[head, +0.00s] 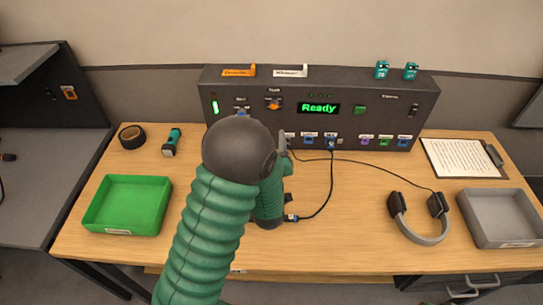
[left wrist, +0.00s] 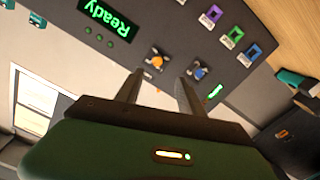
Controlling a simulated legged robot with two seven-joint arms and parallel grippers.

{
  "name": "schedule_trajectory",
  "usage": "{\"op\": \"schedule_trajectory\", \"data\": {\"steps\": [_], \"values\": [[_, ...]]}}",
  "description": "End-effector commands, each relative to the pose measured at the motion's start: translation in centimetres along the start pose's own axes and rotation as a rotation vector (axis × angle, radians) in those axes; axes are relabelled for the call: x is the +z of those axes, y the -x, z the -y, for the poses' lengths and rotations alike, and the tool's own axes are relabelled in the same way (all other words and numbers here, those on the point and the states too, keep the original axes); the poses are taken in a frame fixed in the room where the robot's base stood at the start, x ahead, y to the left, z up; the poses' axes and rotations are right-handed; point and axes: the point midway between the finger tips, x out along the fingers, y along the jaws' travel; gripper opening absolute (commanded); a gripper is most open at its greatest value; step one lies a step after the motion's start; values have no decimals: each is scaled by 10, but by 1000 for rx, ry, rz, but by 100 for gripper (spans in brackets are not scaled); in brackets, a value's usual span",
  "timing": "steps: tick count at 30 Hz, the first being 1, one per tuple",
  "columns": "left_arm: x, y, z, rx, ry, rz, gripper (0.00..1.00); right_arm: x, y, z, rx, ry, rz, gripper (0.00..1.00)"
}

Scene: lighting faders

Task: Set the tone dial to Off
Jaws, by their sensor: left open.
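A dark control panel (head: 391,97) stands at the back of the table. An orange dial (head: 273,103) and a blue dial (head: 241,111) are on its front; their labels are too small to read surely, so I cannot tell which is the tone dial. In the left wrist view the orange dial (left wrist: 156,60) lies just beyond and between my fingertips, and the blue dial (left wrist: 199,71) lies beside the right finger. My left gripper (left wrist: 159,79) is open and empty, apparently not touching either dial. In the head view my arm hides part of the panel. My right gripper is not in view.
The panel display (head: 319,108) reads "Ready". A green tray (head: 127,233) is at the left, a grey tray (head: 505,244) and headphones (head: 428,240) at the right. A black cable (head: 331,180) runs across the table. A tape roll (head: 132,128) and flashlight (head: 171,142) lie back left.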

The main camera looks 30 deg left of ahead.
Motion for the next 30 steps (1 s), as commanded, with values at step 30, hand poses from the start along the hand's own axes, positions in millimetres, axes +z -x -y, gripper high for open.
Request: {"op": "schedule_trajectory", "data": {"steps": [30], "values": [[1, 59, 0, 0, 0, -1, 46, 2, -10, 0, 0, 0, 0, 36]]}}
